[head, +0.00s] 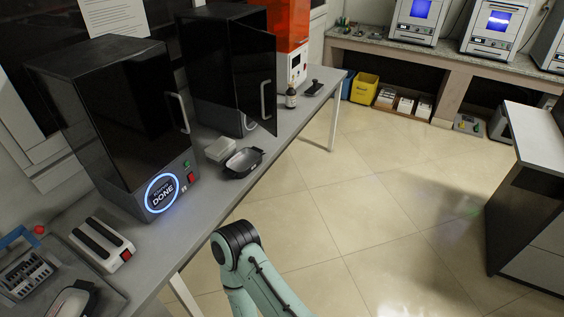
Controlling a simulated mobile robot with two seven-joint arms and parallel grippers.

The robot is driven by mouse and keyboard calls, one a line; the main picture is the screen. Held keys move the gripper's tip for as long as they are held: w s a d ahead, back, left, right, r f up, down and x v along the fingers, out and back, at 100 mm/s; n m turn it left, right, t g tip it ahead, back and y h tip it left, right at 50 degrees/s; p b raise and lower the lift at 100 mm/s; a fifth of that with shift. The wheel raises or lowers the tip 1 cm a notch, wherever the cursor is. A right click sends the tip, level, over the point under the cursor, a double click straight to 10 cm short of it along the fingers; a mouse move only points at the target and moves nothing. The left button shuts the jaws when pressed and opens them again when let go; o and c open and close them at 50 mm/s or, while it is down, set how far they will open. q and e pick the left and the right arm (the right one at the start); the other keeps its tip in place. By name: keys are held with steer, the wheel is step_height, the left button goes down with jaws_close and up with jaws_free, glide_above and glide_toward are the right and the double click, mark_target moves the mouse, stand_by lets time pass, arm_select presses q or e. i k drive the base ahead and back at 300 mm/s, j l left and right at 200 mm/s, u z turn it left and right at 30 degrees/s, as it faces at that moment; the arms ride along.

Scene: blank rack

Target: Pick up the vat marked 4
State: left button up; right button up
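A dark, shallow vat-like tray (243,163) sits on the grey bench, to the right of the machine with the lit DONE ring. Another dark vat-like container (72,301) with a pale rim lies at the bottom left, cut off by the picture edge. I cannot read a number 4 on either one. A pale green arm of mine with a dark joint rises at the bottom middle, on the floor side of the bench. Neither of my grippers shows in the head view.
The DONE machine (120,120) and a second black cabinet (228,70) with its door ajar stand on the bench (210,212). The tiled floor (390,220) is clear.

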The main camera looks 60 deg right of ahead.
mark_target(242, 163)
steer(key=z, duration=1.8)
steer(key=u, duration=0.4)
steer(key=i+l+u, duration=0.1)
steer(key=u, duration=0.35)
steer(key=l+u, duration=0.15)
steer(key=u, duration=0.25)
steer(key=l+u, duration=0.35)
steer(key=l, duration=0.15)
steer(key=l+u, duration=0.5)
steer(key=l, duration=0.5)
steer(key=k+l+u, duration=0.1)
steer(key=l, duration=0.5)
